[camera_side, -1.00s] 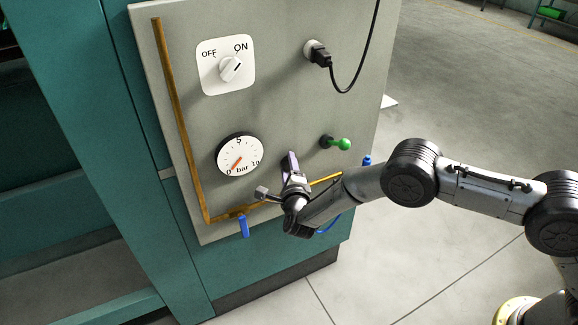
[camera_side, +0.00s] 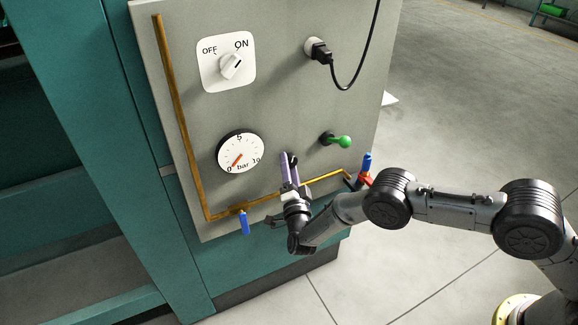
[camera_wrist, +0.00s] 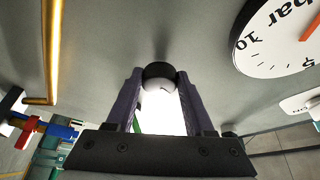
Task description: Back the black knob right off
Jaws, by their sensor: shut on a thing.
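The black knob (camera_wrist: 158,70) sits on the grey panel, between the fingertips in the wrist view. A small dark part of it (camera_side: 294,160) shows beside the fingers in the side view. My gripper (camera_wrist: 158,78), with purple-grey fingers, is shut on the knob, one finger on each side. In the side view my gripper (camera_side: 288,160) reaches up to the panel from below, right of the pressure gauge. The fingers hide much of the knob there. I cannot tell whether the knob stands away from the panel.
The gauge (camera_side: 240,152) points near 0 bar. Above are a white switch (camera_side: 231,66) at ON and a black plug (camera_side: 320,51). A green-ended lever (camera_side: 341,141) is to the right.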

